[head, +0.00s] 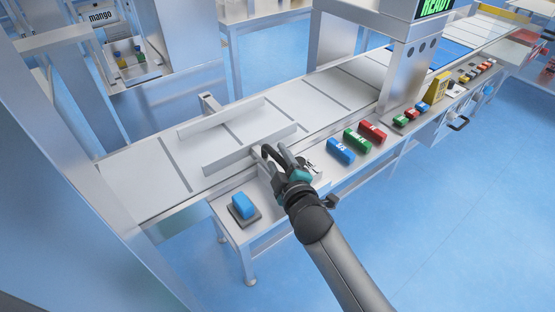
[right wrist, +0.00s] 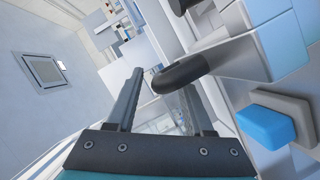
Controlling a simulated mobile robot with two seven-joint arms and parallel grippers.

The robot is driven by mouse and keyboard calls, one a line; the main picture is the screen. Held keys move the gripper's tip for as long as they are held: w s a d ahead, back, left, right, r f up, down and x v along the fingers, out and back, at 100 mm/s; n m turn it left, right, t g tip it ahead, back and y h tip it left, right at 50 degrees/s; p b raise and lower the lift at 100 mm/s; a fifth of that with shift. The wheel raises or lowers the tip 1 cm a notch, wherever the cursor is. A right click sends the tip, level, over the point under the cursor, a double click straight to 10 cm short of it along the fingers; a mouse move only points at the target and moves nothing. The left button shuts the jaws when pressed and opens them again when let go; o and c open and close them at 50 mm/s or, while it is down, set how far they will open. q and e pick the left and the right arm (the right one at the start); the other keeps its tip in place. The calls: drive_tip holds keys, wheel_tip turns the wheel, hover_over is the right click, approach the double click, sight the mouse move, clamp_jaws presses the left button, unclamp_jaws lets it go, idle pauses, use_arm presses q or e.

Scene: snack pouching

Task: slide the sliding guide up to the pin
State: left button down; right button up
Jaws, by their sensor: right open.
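Two pale guide rails lie across the conveyor in the head view: a near rail (head: 240,154) and a far rail (head: 220,119) with a bracket (head: 208,101) behind it. The near rail seems to be the sliding guide. My right gripper (head: 281,161) is at the right end of the near rail, over the conveyor's front edge. In the right wrist view its fingers (right wrist: 160,82) are open, and a dark curved handle (right wrist: 185,73) reaches in by the fingertips. I cannot tell whether they touch. I cannot make out the pin. My left gripper is out of view.
A blue button block (head: 242,206) stands on the front ledge, left of my right gripper; it also shows in the right wrist view (right wrist: 265,126). Blue (head: 341,151), green (head: 357,140) and red (head: 373,131) blocks lie on the ledge to the right. The near belt (head: 130,175) is clear.

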drive_tip(key=shift+w+a, duration=0.15)
drive_tip(key=shift+w, duration=0.25)
clamp_jaws()
drive_tip(key=shift+f, duration=0.1)
idle(1.2)
